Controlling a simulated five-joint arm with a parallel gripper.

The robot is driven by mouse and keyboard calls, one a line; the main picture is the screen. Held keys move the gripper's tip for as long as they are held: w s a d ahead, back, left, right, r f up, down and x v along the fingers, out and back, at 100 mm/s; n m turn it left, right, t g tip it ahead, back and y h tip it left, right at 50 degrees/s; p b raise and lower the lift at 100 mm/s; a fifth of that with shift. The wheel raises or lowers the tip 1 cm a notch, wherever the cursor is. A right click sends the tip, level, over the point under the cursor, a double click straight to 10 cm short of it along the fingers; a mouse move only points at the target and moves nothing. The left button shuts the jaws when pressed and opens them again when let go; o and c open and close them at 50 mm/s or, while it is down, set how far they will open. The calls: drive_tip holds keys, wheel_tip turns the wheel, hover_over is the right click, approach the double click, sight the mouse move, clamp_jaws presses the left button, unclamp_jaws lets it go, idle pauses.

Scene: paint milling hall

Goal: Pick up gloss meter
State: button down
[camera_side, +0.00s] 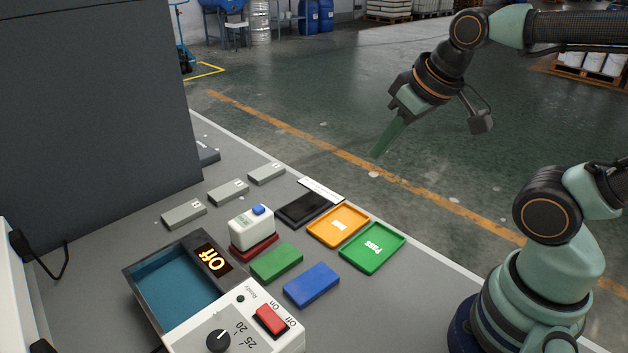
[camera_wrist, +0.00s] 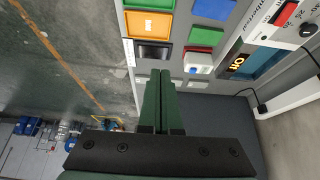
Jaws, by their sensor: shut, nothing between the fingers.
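The gloss meter appears to be the small white device with a blue button (camera_side: 247,232). It sits upright on a red base (camera_side: 262,246) on the grey bench, and also shows in the wrist view as a white block (camera_wrist: 196,68). My gripper (camera_side: 375,154) is high above and beyond the bench's far right edge, well apart from the device. Its green fingers are together with nothing between them; they show in the wrist view (camera_wrist: 161,74), pointing toward the bench. The device's far side is hidden in the side view.
Near the device are a green block (camera_side: 276,262), a blue block (camera_side: 311,285), a black pad (camera_side: 303,209), an orange tray (camera_side: 325,237) and a green Pass tray (camera_side: 362,263). A control box with a blue basin (camera_side: 172,285) stands in front. Several grey blocks (camera_side: 228,192) lie behind.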

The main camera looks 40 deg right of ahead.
idle(0.3)
drive_tip(key=shift+c, duration=0.6)
unclamp_jaws()
drive_tip(key=n+g, duration=0.6)
drive_tip(key=n, duration=1.2)
hover_over(253, 228)
drive_tip(key=w+d, duration=0.2)
drive_tip(key=w, duration=0.1)
drive_tip(key=f, duration=1)
drive_tip(key=shift+s+a+f, duration=0.15)
drive_tip(key=shift+s, duration=0.1)
drive_tip(key=shift+a+f, duration=0.15)
drive_tip(key=shift+f, duration=0.45)
wheel_tip(253, 228, down, 11)
drive_tip(key=shift+s+a+f, duration=0.1)
drive_tip(key=shift+f, duration=0.05)
